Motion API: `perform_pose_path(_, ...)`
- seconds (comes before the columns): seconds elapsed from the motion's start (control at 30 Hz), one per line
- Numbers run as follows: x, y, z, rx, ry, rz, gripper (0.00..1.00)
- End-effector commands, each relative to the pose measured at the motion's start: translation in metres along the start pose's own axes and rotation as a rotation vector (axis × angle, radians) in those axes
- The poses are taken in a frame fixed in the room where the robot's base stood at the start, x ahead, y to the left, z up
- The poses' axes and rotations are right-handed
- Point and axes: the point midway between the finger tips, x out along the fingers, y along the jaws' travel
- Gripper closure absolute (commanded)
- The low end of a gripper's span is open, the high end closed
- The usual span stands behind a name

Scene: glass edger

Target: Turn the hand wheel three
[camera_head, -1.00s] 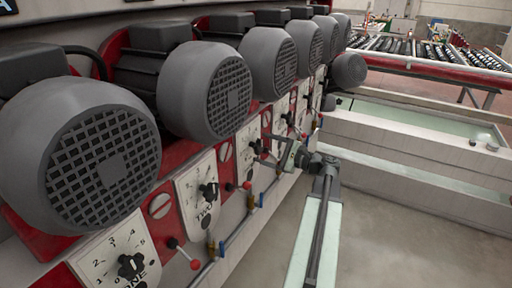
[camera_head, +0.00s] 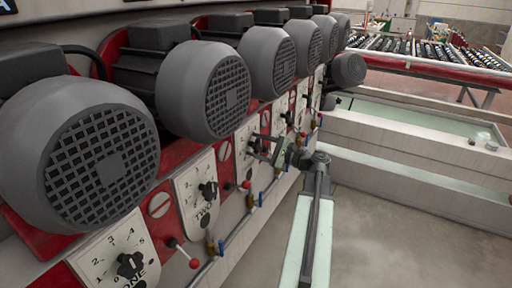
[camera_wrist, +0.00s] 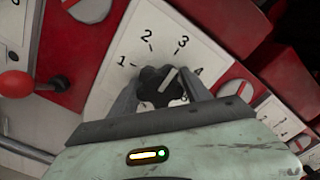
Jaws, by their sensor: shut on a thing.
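Hand wheel three is a black lobed knob (camera_wrist: 158,86) on a white dial plate (camera_wrist: 118,78) with the numbers 1 to 4 showing around it. A pale mark on the knob points up and right, roughly between 3 and 4. My gripper (camera_wrist: 162,90) is shut on this knob, one finger on each side, in the wrist view. The lower part of the knob and the plate's name are hidden behind my gripper. In the head view my gripper (camera_head: 268,150) is at the third plate from the front, and my arm partly covers it.
Dials one (camera_head: 130,265) and two (camera_head: 207,190) are nearer, each below a large grey motor (camera_head: 80,155). A red-knobbed lever (camera_wrist: 17,83) stands left of the held dial. Pipes and valves run below the panel. Open floor (camera_head: 400,240) lies at right.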

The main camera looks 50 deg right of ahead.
Motion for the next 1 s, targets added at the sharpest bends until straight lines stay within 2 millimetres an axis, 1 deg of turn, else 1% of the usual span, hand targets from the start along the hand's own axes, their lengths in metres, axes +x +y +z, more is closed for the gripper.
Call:
perform_pose_path(0.27, -0.0006, 0.0014, -0.0006, -0.148, 0.0, 0.006, 0.84)
perform_pose_path(0.7, -0.0007, 0.0009, -0.0006, -0.535, 0.0, 0.007, 0.84)
perform_pose_path(1.0, -0.0006, 0.0007, -0.0005, -0.736, 0.0, 0.007, 0.84)
